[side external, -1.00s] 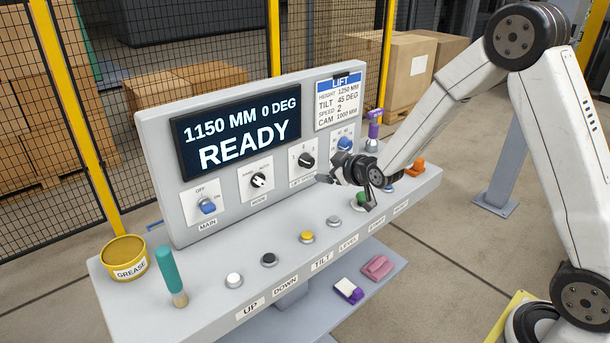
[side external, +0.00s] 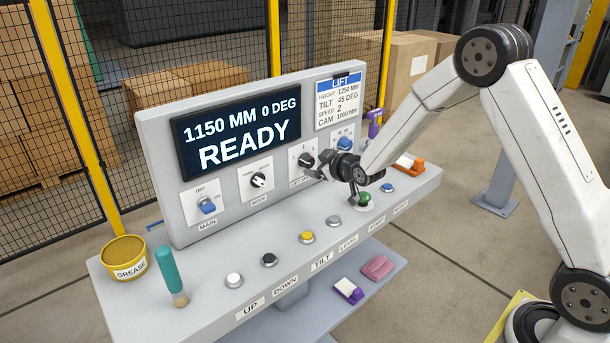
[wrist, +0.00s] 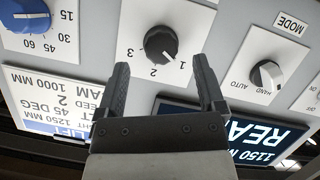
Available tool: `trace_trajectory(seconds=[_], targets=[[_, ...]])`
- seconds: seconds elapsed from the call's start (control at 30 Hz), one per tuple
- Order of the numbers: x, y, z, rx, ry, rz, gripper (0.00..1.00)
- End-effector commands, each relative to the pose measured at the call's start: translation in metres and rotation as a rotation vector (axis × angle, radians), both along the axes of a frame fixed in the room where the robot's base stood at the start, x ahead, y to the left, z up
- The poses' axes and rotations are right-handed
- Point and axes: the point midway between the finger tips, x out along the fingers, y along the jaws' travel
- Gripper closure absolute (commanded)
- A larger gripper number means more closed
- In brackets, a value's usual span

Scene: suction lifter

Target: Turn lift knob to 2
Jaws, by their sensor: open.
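The lift knob (wrist: 160,43) is a black round knob on a white plate marked 1, 2 and 3. Its white pointer line appears to aim at the 1 in the wrist view, where the panel shows upside down. In the side view the knob (side external: 306,160) is partly covered by my gripper. My gripper (side external: 322,168) is just in front of the panel, to the right of the knob. In the wrist view its open, empty fingers (wrist: 160,66) straddle the knob's line, with the tips just short of it. No contact is visible.
The mode knob (side external: 258,180) is left of the lift knob, and a blue knob (side external: 344,144) is right. The screen (side external: 238,134) reads READY. Push buttons line the desk below, including a green one (side external: 365,197) near my wrist. A grease tin (side external: 124,258) stands far left.

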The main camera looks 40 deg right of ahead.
Motion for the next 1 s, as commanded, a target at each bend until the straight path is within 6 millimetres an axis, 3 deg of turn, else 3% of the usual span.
trace_trajectory(seconds=[0.4, 0.8, 1.0], targets=[[0.030, -0.002, -0.012, 0.000, 0.000, 0.000, 0.12], [0.033, -0.003, -0.013, 0.000, 0.001, 0.000, 0.12], [0.033, -0.003, -0.013, 0.000, 0.000, 0.000, 0.75]])
